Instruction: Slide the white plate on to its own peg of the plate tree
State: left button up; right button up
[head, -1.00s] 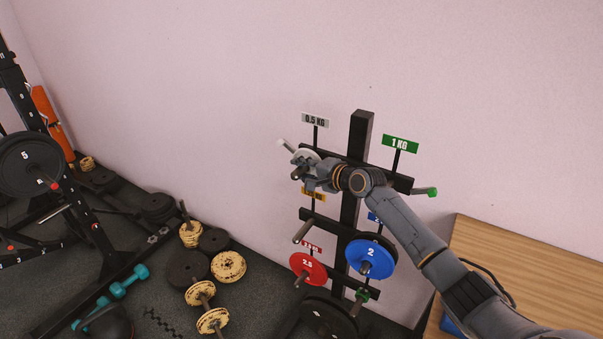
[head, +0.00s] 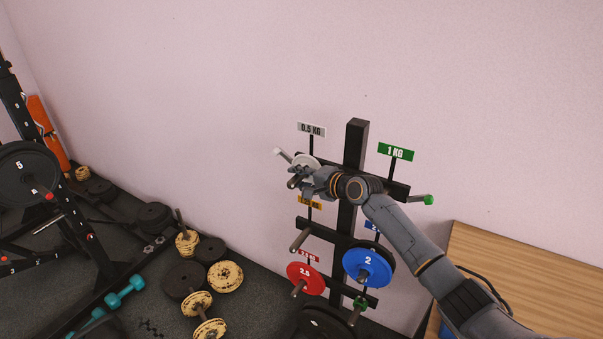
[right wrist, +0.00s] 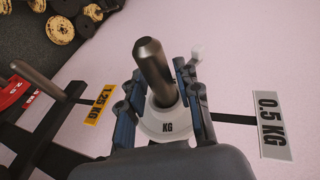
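The white plate (head: 305,164) is a small disc at the upper left of the plate tree (head: 354,150), under the 0.5 KG sign (head: 311,129). In the right wrist view the plate (right wrist: 165,127) shows part of its "KG" print. A dark metal peg (right wrist: 154,72) comes out through its middle, so the plate appears to be around this peg. My right gripper (head: 306,182) is at the plate, with a finger on each side of its rim, seemingly shut on it. The plate's back and its distance from the crossbar are hidden. My left gripper is not in view.
Below are an empty 1.25 KG peg (head: 300,239), a red plate (head: 306,277) and a blue plate (head: 367,263). A wooden table (head: 500,255) stands at right. Loose weights cover the floor at left.

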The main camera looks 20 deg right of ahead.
jog(key=shift+s+a+r+p, duration=0.15)
jog(key=shift+s+a+p, duration=0.3)
jog(key=shift+p, duration=0.2)
jog(key=shift+s, duration=0.2)
jog(key=p+v, duration=0.7)
jog(key=v, duration=0.2)
jog(key=shift+s, duration=0.25)
